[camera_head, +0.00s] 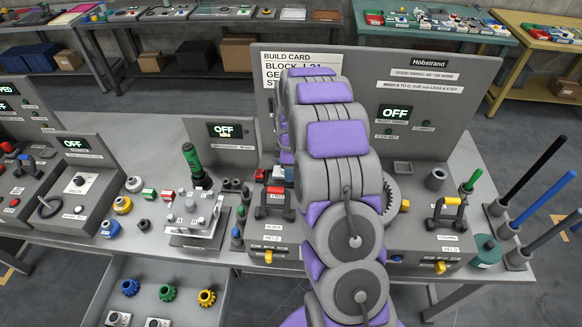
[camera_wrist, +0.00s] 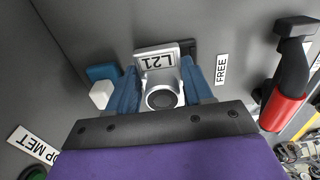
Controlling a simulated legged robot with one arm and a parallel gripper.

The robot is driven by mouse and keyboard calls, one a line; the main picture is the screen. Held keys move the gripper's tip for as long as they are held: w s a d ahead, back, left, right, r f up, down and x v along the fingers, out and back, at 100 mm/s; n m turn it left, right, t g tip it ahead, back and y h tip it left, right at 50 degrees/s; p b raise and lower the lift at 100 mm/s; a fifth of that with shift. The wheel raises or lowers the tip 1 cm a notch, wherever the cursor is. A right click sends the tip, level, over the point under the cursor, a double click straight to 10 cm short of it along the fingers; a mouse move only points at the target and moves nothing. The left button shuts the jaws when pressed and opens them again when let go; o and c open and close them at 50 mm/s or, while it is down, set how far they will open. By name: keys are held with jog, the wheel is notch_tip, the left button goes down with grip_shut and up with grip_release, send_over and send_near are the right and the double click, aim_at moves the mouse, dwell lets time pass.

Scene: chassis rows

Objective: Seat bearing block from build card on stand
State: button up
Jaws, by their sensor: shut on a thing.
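My gripper (camera_wrist: 162,88) has blue fingers on both sides of a silver bearing block (camera_wrist: 150,52) labelled L21, with a round dark bore facing the wrist camera. It is shut on the block, close to a grey surface; whether the block touches it I cannot tell. In the head view my purple and grey arm hides the gripper and block. The build card (camera_head: 287,56) behind is partly covered, but "BLOCK L21" is legible. The stand (camera_head: 262,238) carries a red-handled clamp (camera_head: 273,198) and a "BLOCK" label. The red handle (camera_wrist: 284,108) also shows right in the wrist view.
Upright coloured rods (camera_head: 537,172) stand at the right edge. A blue and white part (camera_wrist: 101,84) lies left of the fingers. A "FREE" label (camera_wrist: 221,69) is right of them.

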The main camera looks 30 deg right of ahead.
jog(key=shift+a+r, duration=0.1)
jog(key=shift+a, duration=0.85)
jog(key=shift+d+f, duration=0.2)
jog(key=shift+d, duration=0.65)
jog(key=shift+d+f, duration=0.15)
jog(key=shift+d, duration=0.7)
jog(key=shift+a, duration=0.9)
jog(key=shift+s+d+f, duration=0.1)
jog(key=shift+d+f, duration=0.1)
jog(key=shift+d, duration=0.75)
jog(key=o, duration=0.9)
jog(key=shift+c, duration=0.2)
jog(key=o, duration=0.5)
jog(key=shift+a, duration=0.55)
jog(key=shift+d, duration=0.1)
